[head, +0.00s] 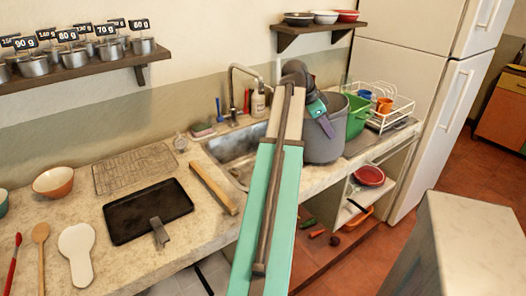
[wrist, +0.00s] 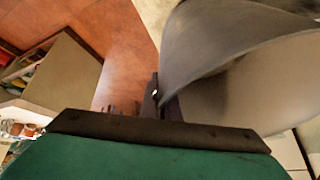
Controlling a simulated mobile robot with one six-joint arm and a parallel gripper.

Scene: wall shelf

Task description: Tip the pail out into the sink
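The grey pail (head: 322,148) is just right of the sink, at the counter's front edge. It looks close to upright; whether its base touches the counter I cannot tell. My gripper (head: 322,117) is at the pail's near left rim, partly hidden by my arm. In the wrist view the dark fingers (wrist: 160,98) close on the edge of the pail (wrist: 225,55), which fills the upper right. The pail's contents are hidden. The metal sink (head: 228,147) lies left of the pail, partly behind my arm, with a curved tap (head: 233,85) at its back.
A green bin (head: 357,117) and a white dish rack (head: 398,108) with cups stand close right of the pail. A soap bottle (head: 258,102) is behind the sink. A wooden bar (head: 213,187) lies at the sink's left. A black tray (head: 148,212) lies farther left.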

